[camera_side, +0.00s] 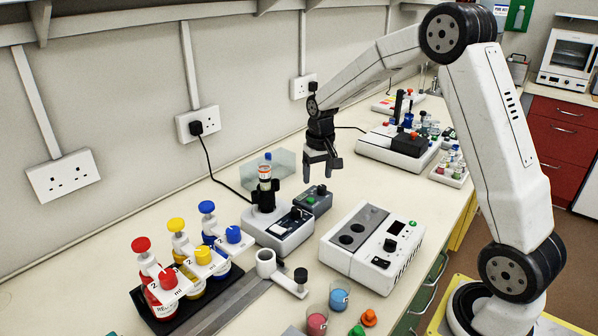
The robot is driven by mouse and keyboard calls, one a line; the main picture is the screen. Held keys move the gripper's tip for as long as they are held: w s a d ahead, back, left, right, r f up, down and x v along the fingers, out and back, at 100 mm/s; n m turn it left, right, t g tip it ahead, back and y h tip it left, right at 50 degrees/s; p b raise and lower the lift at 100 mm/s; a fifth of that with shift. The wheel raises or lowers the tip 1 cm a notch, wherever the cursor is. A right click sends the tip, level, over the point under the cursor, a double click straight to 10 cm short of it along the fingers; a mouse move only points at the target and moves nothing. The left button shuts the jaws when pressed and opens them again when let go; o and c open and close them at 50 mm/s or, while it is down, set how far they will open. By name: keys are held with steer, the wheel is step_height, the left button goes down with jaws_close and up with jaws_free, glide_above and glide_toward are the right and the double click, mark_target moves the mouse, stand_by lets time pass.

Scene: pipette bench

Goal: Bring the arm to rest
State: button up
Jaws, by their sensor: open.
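My gripper (322,164) hangs fingers-down above the bench, near the middle of the side view. Its two dark fingers are apart, with nothing seen between them. My arm reaches in from the right, its elbow raised high. Below and left of the gripper, a device (282,232) holds an upright vial with an orange-and-white band and a blue top (266,172). A small grey box with a green button (313,200) sits on the bench below the gripper. The fingers look clear of both, though the exact gap is hard to judge.
Red, yellow and blue dispenser bottles (168,290) stand on a black tray at left front. A white two-well block (372,246), a white holder (266,262) and pink (317,320) and blue (339,295) cups are nearer. Instruments (398,145) stand behind, right. The wall (100,100) runs along the left.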

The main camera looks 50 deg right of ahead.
steer(key=s+a+f+n+t, duration=0.2)
steer(key=s+a+n, duration=0.3)
steer(key=s+a, duration=0.9)
steer(key=s+f, duration=0.1)
steer(key=s, duration=0.2)
steer(key=shift+a, duration=0.25)
